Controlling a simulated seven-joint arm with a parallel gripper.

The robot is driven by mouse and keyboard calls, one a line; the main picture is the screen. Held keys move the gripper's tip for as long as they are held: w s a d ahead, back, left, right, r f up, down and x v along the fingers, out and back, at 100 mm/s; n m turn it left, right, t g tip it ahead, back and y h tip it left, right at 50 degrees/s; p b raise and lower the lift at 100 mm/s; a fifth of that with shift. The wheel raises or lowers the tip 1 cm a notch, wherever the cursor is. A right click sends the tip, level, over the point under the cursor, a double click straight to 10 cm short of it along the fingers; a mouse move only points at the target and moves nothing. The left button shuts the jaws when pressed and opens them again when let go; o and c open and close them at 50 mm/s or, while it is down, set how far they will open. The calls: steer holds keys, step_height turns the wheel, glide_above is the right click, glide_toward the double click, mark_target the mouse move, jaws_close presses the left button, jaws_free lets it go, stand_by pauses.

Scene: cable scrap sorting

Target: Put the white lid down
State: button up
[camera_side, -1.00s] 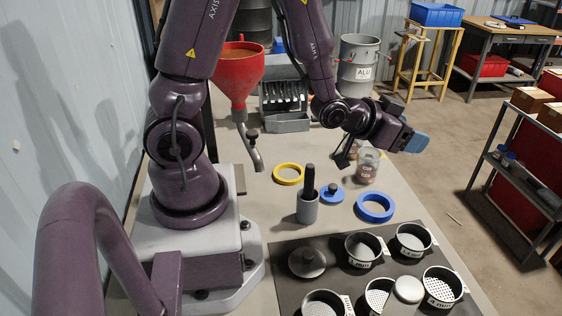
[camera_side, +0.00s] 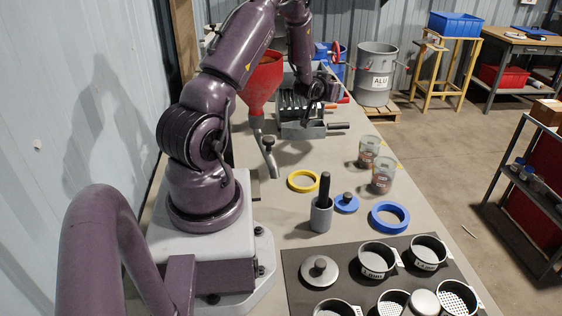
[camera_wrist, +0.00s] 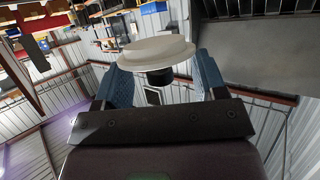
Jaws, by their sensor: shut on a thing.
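The white lid (camera_wrist: 152,53) shows in the wrist view as a round pale disc with a dark knob under it in the picture. My gripper (camera_wrist: 161,76) has its blue fingers on both sides of the knob and is shut on it. The lid is clear of any surface in that view. In the side view my wrist hangs over the grey rack at the back of the table. The fingers and the lid cannot be made out there.
A grey bin with a dark handle (camera_side: 303,130) lies below my wrist. A red funnel (camera_side: 262,80) stands left of it. Two jars (camera_side: 383,174), a yellow ring (camera_side: 303,181), a blue ring (camera_side: 389,217) and a grey cup (camera_side: 321,214) stand nearer. Several pots sit on the dark mat (camera_side: 291,265).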

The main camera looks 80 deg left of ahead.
steer(key=shift+w+a+f, duration=0.15)
steer(key=shift+f, duration=0.05)
step_height(320, 180, down, 9)
steer(key=shift+f, duration=0.1)
stand_by(0.4)
steer(key=shift+f, duration=0.35)
steer(key=o, duration=0.9)
steer(key=shift+r, duration=0.1)
